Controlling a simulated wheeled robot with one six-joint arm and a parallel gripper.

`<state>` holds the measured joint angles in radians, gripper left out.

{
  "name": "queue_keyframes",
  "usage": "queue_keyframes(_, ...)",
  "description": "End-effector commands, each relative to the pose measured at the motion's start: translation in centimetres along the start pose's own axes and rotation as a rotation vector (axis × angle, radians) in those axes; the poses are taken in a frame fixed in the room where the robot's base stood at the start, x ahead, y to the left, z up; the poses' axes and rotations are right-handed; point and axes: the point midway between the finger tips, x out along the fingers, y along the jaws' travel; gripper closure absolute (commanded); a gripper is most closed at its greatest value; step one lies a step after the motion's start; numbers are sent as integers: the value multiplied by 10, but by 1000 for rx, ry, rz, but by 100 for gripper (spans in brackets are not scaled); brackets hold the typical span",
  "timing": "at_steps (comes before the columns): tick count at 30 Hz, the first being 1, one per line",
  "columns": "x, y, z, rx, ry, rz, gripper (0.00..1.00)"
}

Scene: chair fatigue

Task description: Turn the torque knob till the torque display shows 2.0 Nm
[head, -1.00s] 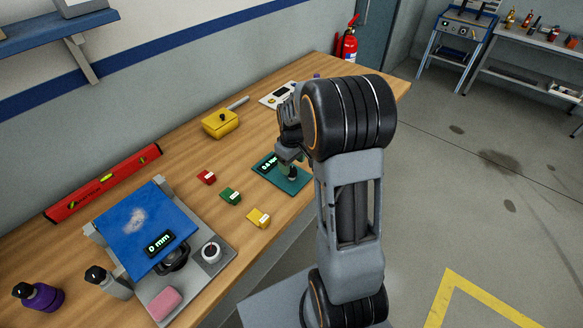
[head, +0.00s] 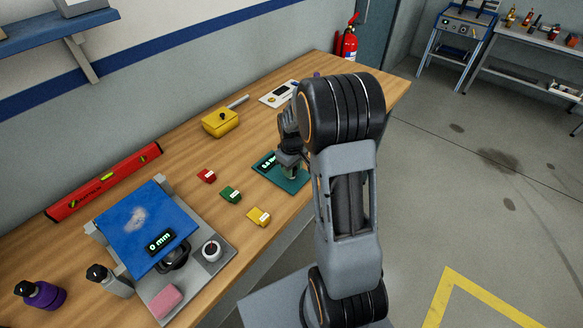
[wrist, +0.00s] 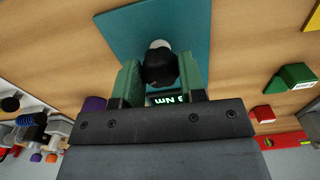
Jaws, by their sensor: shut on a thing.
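The teal torque plate (head: 297,184) lies on the wooden bench, and it also shows in the wrist view (wrist: 120,35). Its lit torque display (head: 267,163) is small in the head view and I cannot read the value surely. In the wrist view the display (wrist: 166,99) is upside down and partly covered, with "Nm" and one digit showing. The black torque knob (wrist: 159,68) stands on the plate. My gripper (wrist: 159,78) is shut on the knob, one green-faced finger on each side. In the head view my gripper (head: 289,160) is above the plate, its fingers largely hidden.
Red (head: 206,176), green (head: 230,195) and yellow (head: 258,217) blocks lie left of the plate. A yellow box with a handle (head: 221,122) and a white device (head: 278,93) stand behind. A blue tilted board (head: 140,220) is at the near left.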

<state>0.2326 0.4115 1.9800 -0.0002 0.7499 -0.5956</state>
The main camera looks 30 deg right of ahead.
Motion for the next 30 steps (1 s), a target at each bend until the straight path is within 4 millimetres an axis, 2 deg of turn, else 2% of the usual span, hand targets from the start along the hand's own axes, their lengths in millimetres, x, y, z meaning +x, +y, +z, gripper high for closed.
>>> queue_keyframes(1, 0, 0, 0, 0, 0, 0, 71)
queue_keyframes(6, 0, 0, 0, 0, 0, 0, 86)
queue_keyframes(17, 1, 0, 0, 87, 0, 0, 86)
queue_keyframes(30, 1, 0, 0, 474, -1, 0, 86)
